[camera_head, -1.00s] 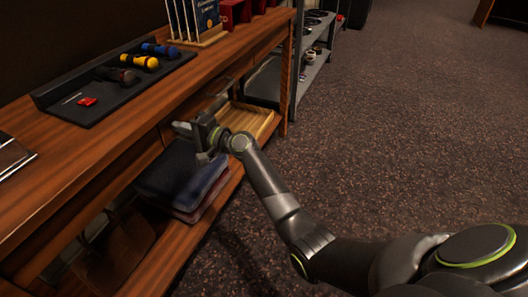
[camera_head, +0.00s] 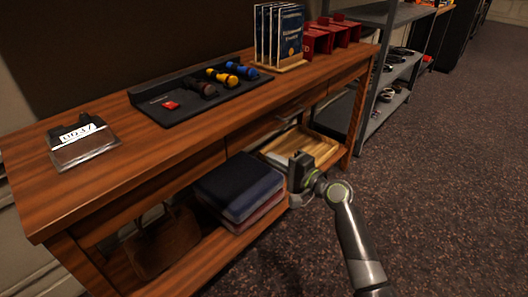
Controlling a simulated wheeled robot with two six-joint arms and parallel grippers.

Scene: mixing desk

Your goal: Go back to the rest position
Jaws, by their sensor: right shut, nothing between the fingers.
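My right gripper (camera_head: 298,178) is shut and empty. It hangs in front of the desk's lower shelf, below desktop height, near the folded dark cloths. My right arm reaches to it from the lower right of the view. The wooden desk (camera_head: 140,160) stands along the left and middle. My left gripper is not in view.
A black tray (camera_head: 182,114) on the desktop holds several flashlights and a small red item. Folded cloths (camera_head: 239,184), a bag (camera_head: 160,245) and a wooden tray (camera_head: 300,147) lie below. Carpet at right is clear.

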